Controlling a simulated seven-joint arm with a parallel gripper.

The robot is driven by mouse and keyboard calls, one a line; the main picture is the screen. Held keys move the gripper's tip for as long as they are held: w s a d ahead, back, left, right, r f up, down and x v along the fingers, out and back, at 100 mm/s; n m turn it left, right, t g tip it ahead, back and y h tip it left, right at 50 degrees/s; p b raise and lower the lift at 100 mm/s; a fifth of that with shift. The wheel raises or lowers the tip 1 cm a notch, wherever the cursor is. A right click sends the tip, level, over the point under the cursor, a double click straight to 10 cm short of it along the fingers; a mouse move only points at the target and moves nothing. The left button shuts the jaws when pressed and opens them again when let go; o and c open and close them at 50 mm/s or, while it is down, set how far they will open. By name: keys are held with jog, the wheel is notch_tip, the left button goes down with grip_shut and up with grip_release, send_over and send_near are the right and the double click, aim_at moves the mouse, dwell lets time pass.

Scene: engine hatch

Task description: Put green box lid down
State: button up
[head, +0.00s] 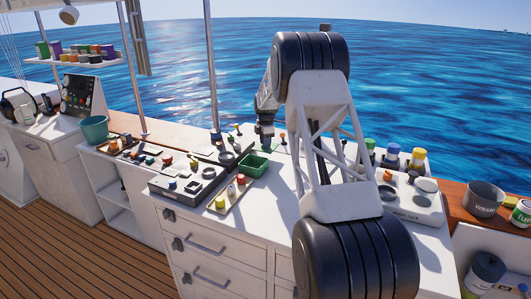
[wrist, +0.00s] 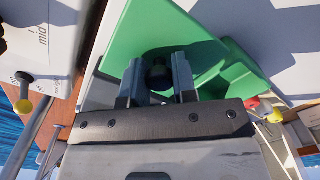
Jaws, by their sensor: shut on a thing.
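The green box lid (wrist: 140,30) is a flat green plate with a dark knob (wrist: 158,76) in the wrist view. My gripper (wrist: 157,72) is shut on that knob, one finger on each side. The open green box (wrist: 228,72) shows right beside and partly behind the lid. In the head view, the green box (head: 252,166) sits on the white counter, and my gripper (head: 266,142) points down just behind it. I cannot make out the lid clearly there. How high the lid is above the counter is hard to tell.
A grey tray of parts (head: 188,186) lies left of the green box. A board with red and yellow knobs (head: 232,194) lies in front of it. Several jars (head: 392,152) and a white unit (head: 408,205) stand to the right. A teal bucket (head: 94,128) stands far left.

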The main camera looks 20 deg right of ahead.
dwell(0.3)
jog(key=shift+f, duration=2.55)
jog(key=shift+f, duration=0.1)
jog(key=o, duration=0.9)
notch_tip(320, 180, up, 12)
jog(key=shift+r, duration=0.15)
